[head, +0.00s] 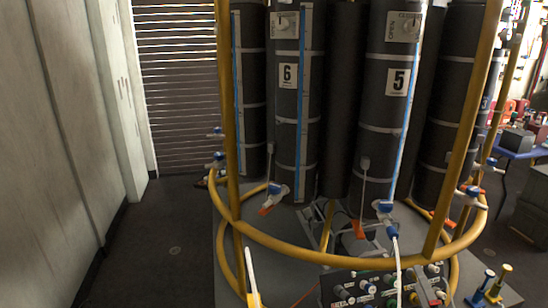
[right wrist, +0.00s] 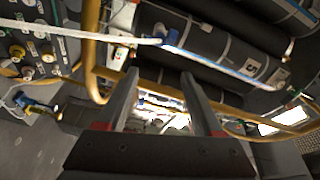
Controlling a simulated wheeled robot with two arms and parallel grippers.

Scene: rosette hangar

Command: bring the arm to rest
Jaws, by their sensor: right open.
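My right gripper (right wrist: 160,76) shows in the right wrist view, with two dark fingers spread well apart. Nothing sits between the fingers; the gap looks through to cluttered, bright background. Dark cylinders and a yellow tube frame (right wrist: 92,50) lie beyond the fingers, and I cannot tell how far off. I cannot make out either gripper clearly in the head view. My left gripper is not in view.
Tall dark cylinders numbered 6 (head: 287,76) and 5 (head: 398,82) stand inside a yellow tube frame (head: 330,252). A knob panel (head: 345,285) and a white hose (head: 397,262) are at the front. Floor (head: 150,250) is clear at left, beside a pale wall (head: 50,130).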

